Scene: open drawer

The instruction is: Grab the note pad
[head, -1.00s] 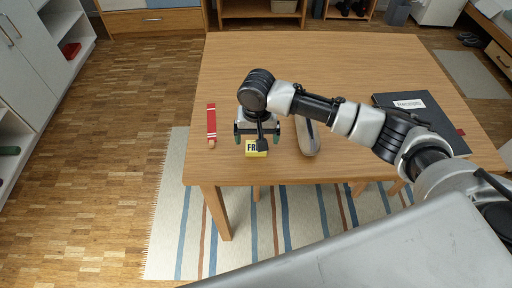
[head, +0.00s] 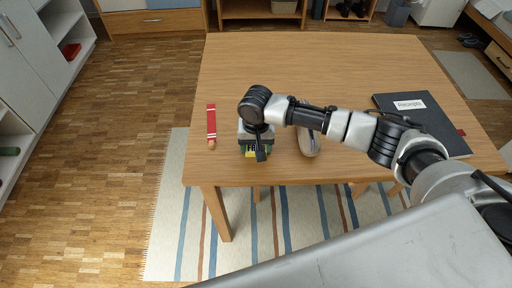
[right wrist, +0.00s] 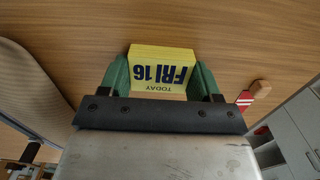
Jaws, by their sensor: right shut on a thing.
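The left gripper is not in view.
The wooden table (head: 300,70) is mostly clear at the back. A red item (head: 211,122) lies left of the gripper. A pale elongated object (head: 309,143) lies close on its right. A dark binder (head: 425,118) lies at the table's right.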

